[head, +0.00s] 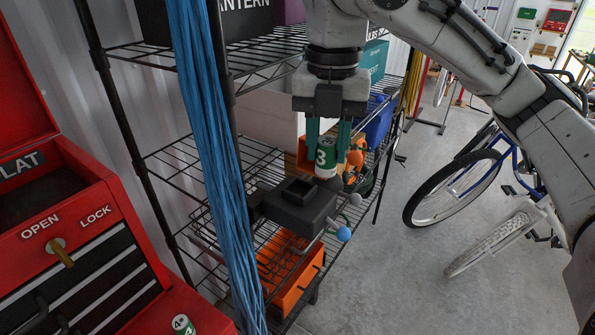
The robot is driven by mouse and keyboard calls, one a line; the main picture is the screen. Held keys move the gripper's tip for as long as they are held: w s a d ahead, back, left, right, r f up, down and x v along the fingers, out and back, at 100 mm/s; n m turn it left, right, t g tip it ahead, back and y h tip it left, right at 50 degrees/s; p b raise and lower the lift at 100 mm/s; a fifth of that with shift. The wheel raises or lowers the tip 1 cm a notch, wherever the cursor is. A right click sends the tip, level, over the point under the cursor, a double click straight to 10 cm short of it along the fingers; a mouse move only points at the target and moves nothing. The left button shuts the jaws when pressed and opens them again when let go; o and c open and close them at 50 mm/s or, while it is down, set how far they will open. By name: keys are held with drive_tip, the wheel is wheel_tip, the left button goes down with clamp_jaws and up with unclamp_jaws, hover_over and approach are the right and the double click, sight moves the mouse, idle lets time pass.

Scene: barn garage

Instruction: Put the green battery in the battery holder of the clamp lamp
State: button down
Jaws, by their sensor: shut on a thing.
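My gripper (327,148) points down, its teal fingers shut on a green battery (326,157) marked 3. The battery is upright, with a grey lower end. A black boxy unit with a raised square opening (299,187) sits on the wire shelf below; it looks like the clamp lamp's battery holder (292,212). The battery shows above and to the right of that opening in the picture. I cannot tell whether its lower end touches anything. A lever with a blue ball (343,234) sticks out at the unit's front right. I cannot clearly make out a lamp head.
Another green battery (183,325), marked 4, stands at the red toolbox (100,250) on the left. Blue cords (205,130) hang before the wire rack (180,152). An orange bin (290,285) is below. Bicycles (455,190) stand right; the floor between is clear.

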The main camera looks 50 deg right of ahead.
drive_tip(key=w+d+f, duration=0.1)
drive_tip(key=w+f, duration=0.3)
drive_tip(key=w+d+f, duration=0.1)
drive_tip(key=w+f, duration=0.1)
drive_tip(key=shift+w+d+f+p, duration=0.3)
drive_tip(key=shift+w+d+p, duration=0.05)
drive_tip(key=shift+p, duration=0.05)
drive_tip(key=shift+w+d+f+p, duration=0.15)
drive_tip(key=shift+f+p, duration=0.3)
drive_tip(key=shift+f, duration=1.35)
drive_tip(key=shift+f, duration=0.15)
drive_tip(key=c, duration=0.8)
unclamp_jaws()
wheel_tip(320, 180, up, 12)
drive_tip(key=shift+r+b, duration=0.2)
drive_tip(key=shift+b, duration=0.4)
